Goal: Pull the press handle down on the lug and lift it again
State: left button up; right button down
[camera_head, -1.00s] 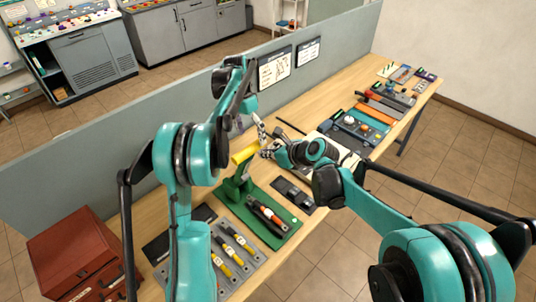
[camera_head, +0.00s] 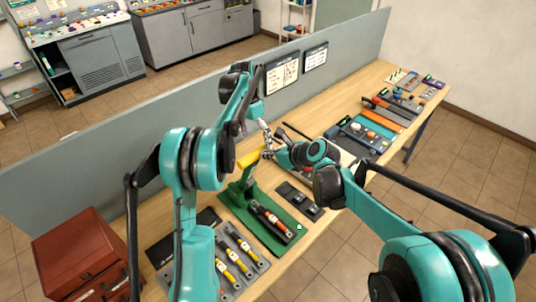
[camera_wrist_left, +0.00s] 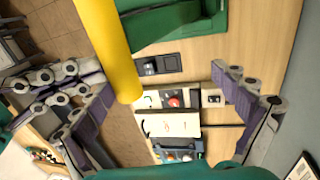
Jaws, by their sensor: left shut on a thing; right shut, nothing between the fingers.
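The yellow press handle (camera_head: 249,159) sits at the top of a green press (camera_head: 240,192), raised above its green base plate (camera_head: 291,244). My right gripper (camera_head: 268,153) is shut and empty, close beside the handle's right end. A black and orange piece (camera_head: 272,221) lies on the base plate. I cannot make out the lug.
A grey tray with yellow-banded tools (camera_head: 238,257) lies in front of the press. A black tray (camera_head: 299,198) lies right of it. Several tool trays (camera_head: 366,134) line the bench beyond. A grey partition (camera_head: 180,124) runs along the back, and a red cabinet (camera_head: 80,255) stands at left.

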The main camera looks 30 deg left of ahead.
pick_arm(q)
jog(key=shift+a+f, duration=0.1)
jog(key=shift+a, duration=0.05)
